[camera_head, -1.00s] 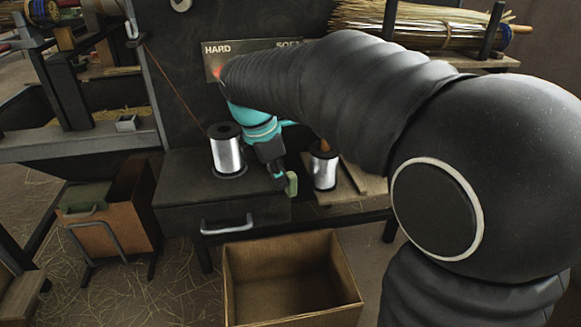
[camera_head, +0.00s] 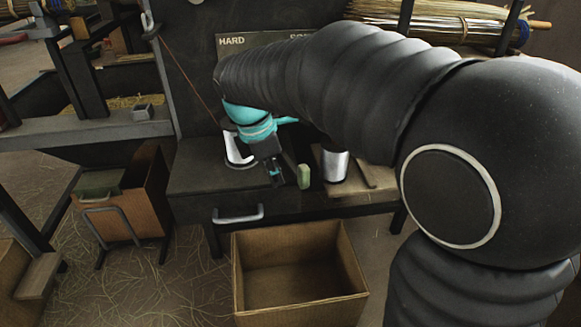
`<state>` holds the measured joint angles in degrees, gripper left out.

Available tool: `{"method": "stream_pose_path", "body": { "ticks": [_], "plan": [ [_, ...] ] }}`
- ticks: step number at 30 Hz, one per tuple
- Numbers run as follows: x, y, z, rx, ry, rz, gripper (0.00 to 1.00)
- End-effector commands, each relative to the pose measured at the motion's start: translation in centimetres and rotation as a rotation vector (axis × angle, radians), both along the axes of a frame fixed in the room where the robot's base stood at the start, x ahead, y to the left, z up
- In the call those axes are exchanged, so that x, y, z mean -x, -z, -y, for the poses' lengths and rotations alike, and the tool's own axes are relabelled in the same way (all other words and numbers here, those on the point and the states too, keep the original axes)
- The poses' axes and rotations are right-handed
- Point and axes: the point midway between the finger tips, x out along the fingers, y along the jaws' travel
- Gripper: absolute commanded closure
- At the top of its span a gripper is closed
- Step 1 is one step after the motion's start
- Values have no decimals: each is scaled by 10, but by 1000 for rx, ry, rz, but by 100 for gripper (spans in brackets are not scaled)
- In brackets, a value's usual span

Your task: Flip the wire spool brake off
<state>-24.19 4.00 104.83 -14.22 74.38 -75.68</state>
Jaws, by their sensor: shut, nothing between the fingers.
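The wire spool (camera_head: 236,152) stands upright on the dark bench (camera_head: 195,168), with silver wire wound on it. My arm and gripper hide much of it. A small pale green block-like handle (camera_head: 304,177), which looks like the brake lever's grip, stands at the bench's right end. How it joins the bench is hard to see. My gripper (camera_head: 277,178) is shut and empty, pointing down in front of the spool. Its tips are left of the green handle, with a small gap between them in the picture.
A second silver spool (camera_head: 335,165) stands on a wooden shelf (camera_head: 365,188) at the right. An open cardboard box (camera_head: 300,300) is on the floor below. A sign reading HARD (camera_head: 250,45) is on the dark panel behind. A thin wire runs from the panel's upper left to the spool.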

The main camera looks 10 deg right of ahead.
Motion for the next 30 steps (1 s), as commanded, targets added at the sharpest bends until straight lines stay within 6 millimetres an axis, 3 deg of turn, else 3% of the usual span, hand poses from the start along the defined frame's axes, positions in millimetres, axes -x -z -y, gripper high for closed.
{"method": "stream_pose_path", "body": {
  "ticks": [1, 3, 12, 18, 30],
  "plan": [
    [-1, -17, -3, -3, -1, 8, 100],
    [0, -31, -6, -4, 0, 8, 100],
    [4, -81, -16, -6, 4, 7, 100],
    [5, -94, -19, -6, 4, 6, 100],
    [5, -95, -19, -6, 13, 7, 100]
  ]
}}
